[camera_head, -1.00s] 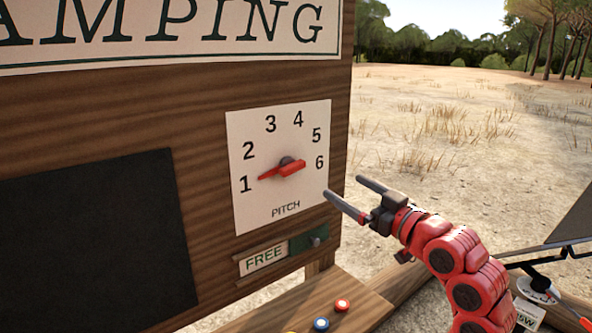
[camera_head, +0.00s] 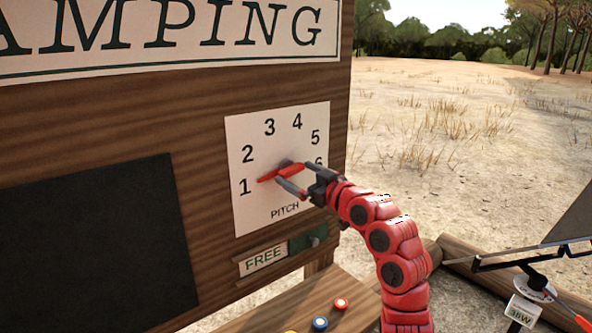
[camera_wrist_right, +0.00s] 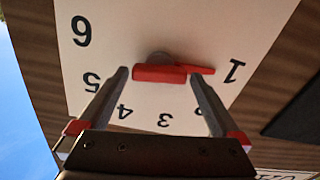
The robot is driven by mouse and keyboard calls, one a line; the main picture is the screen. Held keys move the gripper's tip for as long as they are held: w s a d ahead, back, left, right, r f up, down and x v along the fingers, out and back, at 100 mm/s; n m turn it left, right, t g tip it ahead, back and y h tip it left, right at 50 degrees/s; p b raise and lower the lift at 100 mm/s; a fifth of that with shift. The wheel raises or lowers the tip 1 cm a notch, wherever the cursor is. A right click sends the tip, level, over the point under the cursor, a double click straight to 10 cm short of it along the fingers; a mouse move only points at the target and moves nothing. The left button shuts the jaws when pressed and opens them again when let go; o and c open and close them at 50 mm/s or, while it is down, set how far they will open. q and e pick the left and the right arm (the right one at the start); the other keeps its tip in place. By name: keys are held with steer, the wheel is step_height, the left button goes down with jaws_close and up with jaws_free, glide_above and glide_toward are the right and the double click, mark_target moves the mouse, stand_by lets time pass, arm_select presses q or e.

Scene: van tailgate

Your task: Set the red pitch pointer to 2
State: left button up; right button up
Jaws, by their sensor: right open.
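The red pitch pointer (camera_head: 269,177) sits on a white dial plate (camera_head: 243,212) numbered 1 to 6 on a wooden board. Its thin tip points at 1. My right gripper (camera_head: 281,173) is in front of the pointer, jaws open. In the right wrist view, the pointer (camera_wrist_right: 160,73) lies crosswise between the two fingertips, one near its thick end and one near its thin tip. I cannot tell whether either finger touches it. The gripper partly hides the 6 in the head view. My left gripper is not in view.
A FREE sign with a small slider knob (camera_head: 314,241) is below the dial. Several coloured buttons (camera_head: 320,323) are on the wooden ledge below. A dark panel (camera_head: 95,245) is at left. Open ground lies right of the board.

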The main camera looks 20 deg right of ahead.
steer(key=shift+w+a, duration=0.15)
steer(key=shift+w, duration=0.45)
jaws_close()
